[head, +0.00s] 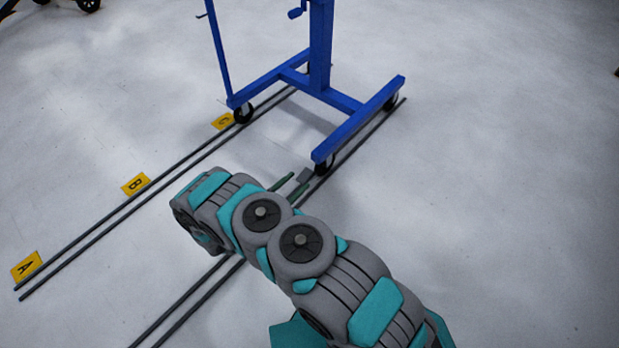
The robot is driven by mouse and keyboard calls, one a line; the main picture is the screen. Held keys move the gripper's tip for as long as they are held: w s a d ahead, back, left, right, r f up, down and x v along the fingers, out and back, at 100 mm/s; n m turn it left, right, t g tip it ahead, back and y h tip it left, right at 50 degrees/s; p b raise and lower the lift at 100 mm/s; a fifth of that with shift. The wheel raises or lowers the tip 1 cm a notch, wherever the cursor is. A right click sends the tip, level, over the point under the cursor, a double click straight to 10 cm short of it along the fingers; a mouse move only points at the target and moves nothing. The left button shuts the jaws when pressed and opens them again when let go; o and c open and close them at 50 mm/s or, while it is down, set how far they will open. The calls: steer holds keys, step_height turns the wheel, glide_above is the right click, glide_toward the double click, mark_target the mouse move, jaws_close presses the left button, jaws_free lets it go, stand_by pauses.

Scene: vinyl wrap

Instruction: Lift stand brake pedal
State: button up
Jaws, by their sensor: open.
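The blue stand (320,75) is at the top centre on black caster wheels. A small grey brake pedal (305,176) is low beside the stand's near caster (323,165). My arm reaches in from the lower right and hides most of my gripper. Two dark green fingers of my gripper (291,187) show past the arm, apart and open, with their tips close to the pedal. I cannot tell whether they touch it. Nothing shows between them.
Two pairs of dark floor rails run diagonally, a left pair (110,223) and a right pair (190,300) partly behind my arm. Yellow markers A (26,266), B (136,184) and C (223,122) lie along the left pair. Floor at right is clear.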

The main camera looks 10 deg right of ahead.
mark_target(306, 175)
steer(key=shift+a+f+n+t, duration=0.25)
steer(key=shift+f+n+t, duration=0.05)
steer(key=shift+f, duration=0.35)
steer(key=shift+b+x, duration=0.5)
steer(key=shift+x, duration=3.3)
steer(key=shift+f, duration=0.1)
steer(key=shift+c, duration=0.4)
jaws_close()
